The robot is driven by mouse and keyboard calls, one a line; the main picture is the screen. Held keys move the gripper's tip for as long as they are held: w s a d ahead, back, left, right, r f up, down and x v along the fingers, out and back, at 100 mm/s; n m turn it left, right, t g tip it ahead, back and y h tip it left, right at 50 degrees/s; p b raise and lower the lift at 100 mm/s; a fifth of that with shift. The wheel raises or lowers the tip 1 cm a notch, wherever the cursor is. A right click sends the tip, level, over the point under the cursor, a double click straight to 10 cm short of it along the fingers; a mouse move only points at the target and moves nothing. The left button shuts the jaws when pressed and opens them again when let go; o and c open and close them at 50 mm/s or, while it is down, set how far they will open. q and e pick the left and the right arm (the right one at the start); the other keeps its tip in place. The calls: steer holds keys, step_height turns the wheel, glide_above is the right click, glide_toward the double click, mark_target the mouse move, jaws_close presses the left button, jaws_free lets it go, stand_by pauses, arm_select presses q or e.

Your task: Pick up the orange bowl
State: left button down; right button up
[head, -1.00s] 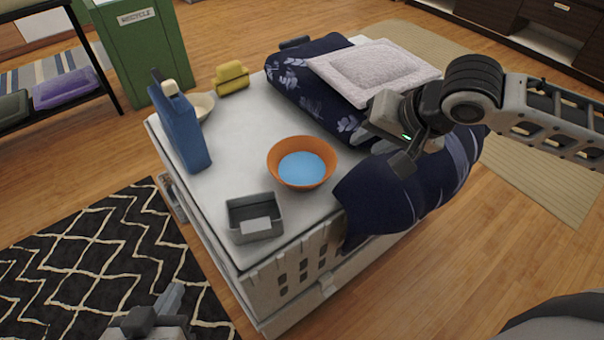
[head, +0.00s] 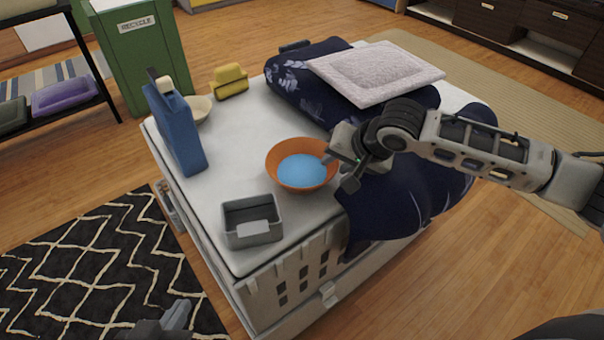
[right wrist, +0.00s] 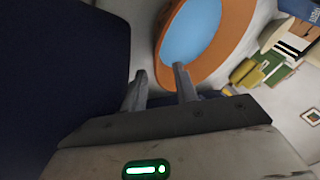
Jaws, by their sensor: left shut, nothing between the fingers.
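The orange bowl (head: 275,170) has a blue inside and sits upright on the white top of a crate-like chest (head: 240,110). My right gripper (head: 338,168) is at the bowl's right rim. One finger overlaps the bowl's inside in that view and the other is outside the rim; whether either touches cannot be told. My left gripper (head: 176,318) is low at the bottom edge, shut and empty, away from the bowl.
A grey open box (head: 235,238) stands in front of the bowl. A blue bottle (head: 178,132), a pale bowl (head: 201,108) and a yellow item (head: 230,82) stand behind left. Dark blue bedding (head: 400,195) lies right, under my right arm, with a pale cushion (head: 375,72) on it.

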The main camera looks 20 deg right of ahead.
steer(key=shift+x, duration=0.8)
jaws_close()
steer(key=shift+r, duration=0.2)
